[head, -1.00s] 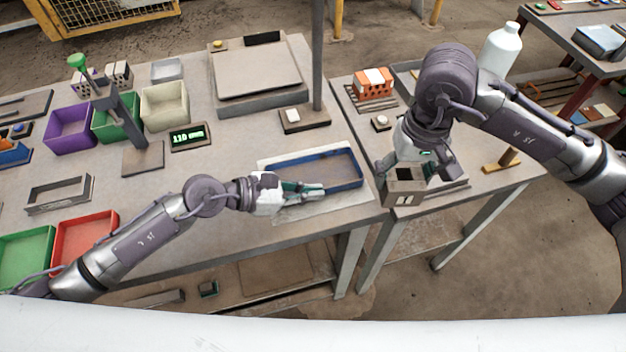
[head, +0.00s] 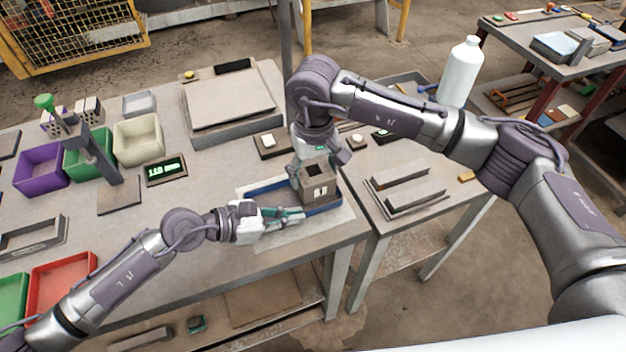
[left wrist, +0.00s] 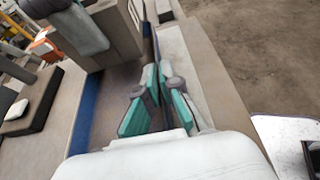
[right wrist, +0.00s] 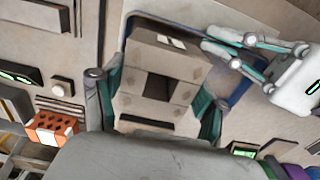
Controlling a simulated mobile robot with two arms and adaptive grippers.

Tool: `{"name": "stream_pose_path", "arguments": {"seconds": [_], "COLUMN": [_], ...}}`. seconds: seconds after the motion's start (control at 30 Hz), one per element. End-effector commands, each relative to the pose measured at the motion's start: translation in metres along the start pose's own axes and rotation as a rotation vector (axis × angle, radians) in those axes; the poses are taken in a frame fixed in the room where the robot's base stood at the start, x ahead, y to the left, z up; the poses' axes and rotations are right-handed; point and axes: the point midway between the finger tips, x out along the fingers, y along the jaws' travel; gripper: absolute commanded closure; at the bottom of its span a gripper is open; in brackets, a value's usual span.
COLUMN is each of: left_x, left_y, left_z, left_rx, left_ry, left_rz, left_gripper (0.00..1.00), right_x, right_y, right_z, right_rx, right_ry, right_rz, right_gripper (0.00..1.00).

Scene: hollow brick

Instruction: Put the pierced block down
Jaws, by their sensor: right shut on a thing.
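The pierced block (head: 318,191) is grey-brown with square openings. My right gripper (head: 322,160) is shut on it, with one finger on each side in the right wrist view (right wrist: 155,100). The block is upright at the right end of the blue-walled tray (head: 266,188). I cannot tell whether it touches the tray floor. In the left wrist view the block (left wrist: 116,32) stands beyond my left fingers. My left gripper (head: 296,215) is at the tray's front wall, its fingers close together on either side of the dark rim. Whether they grip it is unclear.
A grey platform (head: 232,105) stands behind the tray. Coloured bins, such as a purple one (head: 40,172), stand at left. An orange brick (right wrist: 52,128) shows in the right wrist view.

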Motion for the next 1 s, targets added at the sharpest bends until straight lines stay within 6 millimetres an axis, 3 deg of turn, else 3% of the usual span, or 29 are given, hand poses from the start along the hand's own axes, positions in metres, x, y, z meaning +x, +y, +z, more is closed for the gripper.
{"name": "stream_pose_path", "arguments": {"seconds": [0.2, 0.53, 0.57, 0.6, 0.7, 1.0], "left_x": [0.0, 0.0, 0.0, 0.0, 0.0, 0.0], "left_y": [0.0, 0.0, 0.0, 0.0, 0.0, -0.001], "left_z": [0.0, 0.0, 0.0, 0.0, 0.0, 0.0], "left_rx": [0.0, 0.0, 0.0, 0.0, 0.0, 0.0], "left_ry": [0.0, 0.001, 0.001, 0.0, 0.0, 0.0], "left_rz": [-0.001, -0.001, -0.001, -0.001, -0.001, -0.002], "left_gripper": [1.0, 1.0, 1.0, 1.0, 1.0, 1.0], "right_x": [0.028, 0.031, 0.031, 0.031, 0.031, 0.031], "right_y": [0.0, 0.0, 0.0, 0.0, 0.0, 0.0], "right_z": [0.001, 0.0, 0.0, 0.0, 0.0, 0.0], "right_rx": [0.0, 0.0, 0.0, 0.0, 0.0, 0.0], "right_ry": [-0.002, 0.0, -0.001, -0.001, -0.001, -0.001], "right_rz": [-0.001, -0.001, -0.001, -0.001, -0.001, 0.0], "right_gripper": [0.76, 0.76, 0.24, 0.18, 0.03, 0.03]}}
